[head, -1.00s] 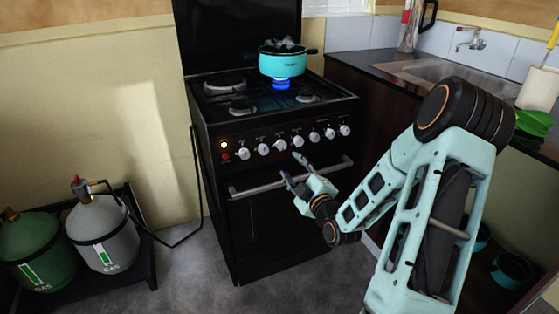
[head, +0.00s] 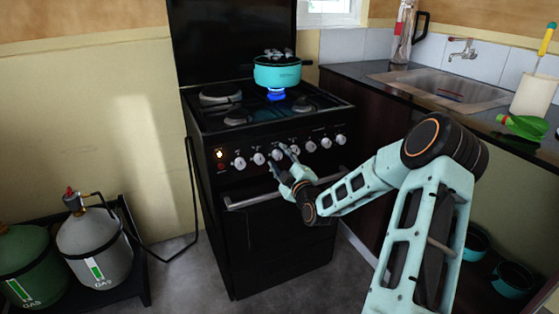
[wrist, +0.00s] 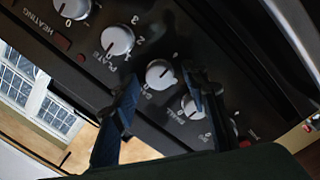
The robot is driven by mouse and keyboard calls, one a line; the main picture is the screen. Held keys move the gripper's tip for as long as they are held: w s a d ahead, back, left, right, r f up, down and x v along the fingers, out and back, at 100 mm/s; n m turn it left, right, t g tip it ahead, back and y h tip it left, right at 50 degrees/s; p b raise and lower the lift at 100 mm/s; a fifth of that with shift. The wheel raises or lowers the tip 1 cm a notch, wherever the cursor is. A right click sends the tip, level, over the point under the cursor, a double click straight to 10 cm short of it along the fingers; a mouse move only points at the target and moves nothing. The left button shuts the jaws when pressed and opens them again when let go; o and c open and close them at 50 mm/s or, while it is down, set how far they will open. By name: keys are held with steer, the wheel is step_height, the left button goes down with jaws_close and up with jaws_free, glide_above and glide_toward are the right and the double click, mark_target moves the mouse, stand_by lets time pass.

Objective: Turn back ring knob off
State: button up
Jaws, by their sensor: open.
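The black stove (head: 270,200) has a row of white knobs along its front panel. A blue flame (head: 276,95) burns at the back right, under a turquoise pot (head: 277,73). My gripper (head: 277,155) is open at the panel, with its fingertips around a knob near the left-middle of the row. In the wrist view, a white knob (wrist: 160,73) lies between the dark fingers of my gripper (wrist: 163,88), and I see no clear grip on it. Its label is too blurred to read. The knob marked PLATE (wrist: 117,40) is up and left of it.
The oven handle (head: 250,201) runs just below the knobs. A counter with a sink (head: 440,88) is to the right. Grey (head: 92,245) and green (head: 30,265) gas bottles stand at the lower left. Open floor lies between them and the stove.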

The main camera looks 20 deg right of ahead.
steer(key=shift+c, duration=0.5)
jaws_close()
